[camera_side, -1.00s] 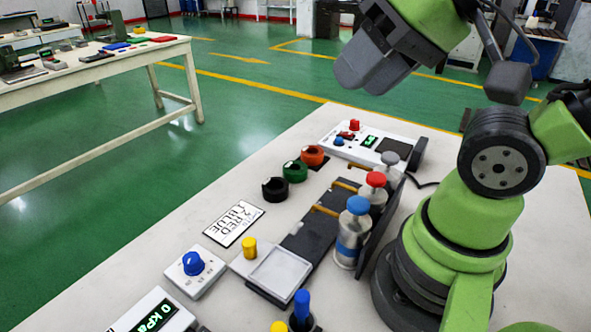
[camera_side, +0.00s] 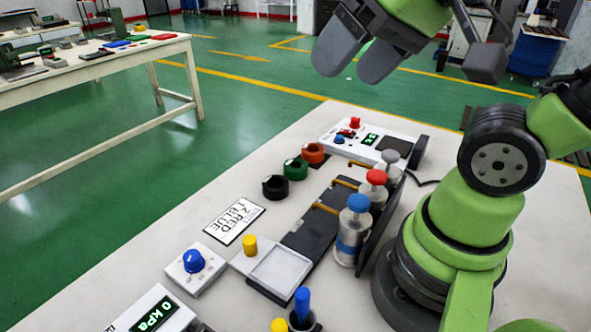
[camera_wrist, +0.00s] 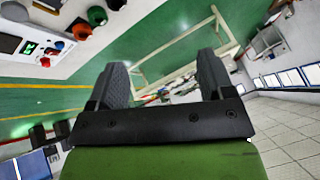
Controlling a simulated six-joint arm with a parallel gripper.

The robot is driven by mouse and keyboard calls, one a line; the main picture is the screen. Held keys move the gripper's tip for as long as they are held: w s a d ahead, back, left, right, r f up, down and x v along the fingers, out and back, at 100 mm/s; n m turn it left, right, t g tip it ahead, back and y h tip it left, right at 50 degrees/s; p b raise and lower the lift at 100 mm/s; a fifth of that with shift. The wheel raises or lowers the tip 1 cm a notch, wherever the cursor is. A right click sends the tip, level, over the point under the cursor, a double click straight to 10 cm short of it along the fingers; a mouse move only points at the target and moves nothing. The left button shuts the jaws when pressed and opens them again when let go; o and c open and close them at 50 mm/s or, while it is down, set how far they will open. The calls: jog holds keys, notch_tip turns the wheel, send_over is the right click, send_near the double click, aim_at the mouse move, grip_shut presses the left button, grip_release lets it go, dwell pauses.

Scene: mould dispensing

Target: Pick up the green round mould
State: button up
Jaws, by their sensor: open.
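The green round mould (camera_side: 295,168) stands on the white table between the black round mould (camera_side: 275,187) and the orange round mould (camera_side: 313,153). In the wrist view the green mould (camera_wrist: 97,15) is near the top left, beside the orange one (camera_wrist: 82,32); a dark mould is partly cut off at the top edge. My gripper (camera_side: 346,65) is open and empty, high above the table's far end, well apart from the moulds. Its two fingers (camera_wrist: 160,85) are spread wide in the wrist view.
A white device with a green display (camera_side: 370,140) lies behind the moulds. Canisters with blue, red and grey caps (camera_side: 357,204) stand right of them in a dark rack. A printed card (camera_side: 234,220) and a blue-knob box (camera_side: 193,262) are nearer. The table (camera_side: 160,240) edge runs left of the moulds.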

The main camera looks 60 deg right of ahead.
jog(key=w+d+f+n+g+h, duration=0.15)
jog(key=w+d, duration=0.25)
jog(key=w, duration=0.4)
jog(key=n+g, duration=0.2)
jog(key=g, duration=0.3)
send_over(294, 163)
jog(key=a, duration=0.1)
jog(key=f, duration=2.3)
jog(key=shift+s+a+f, duration=0.1)
jog(key=shift+s+f, duration=0.3)
jog(key=shift+w+f, duration=0.15)
jog(key=shift+f, duration=2.8)
jog(key=c, duration=0.7)
jog(key=shift+c, duration=0.2)
jog(key=shift+r, duration=0.1)
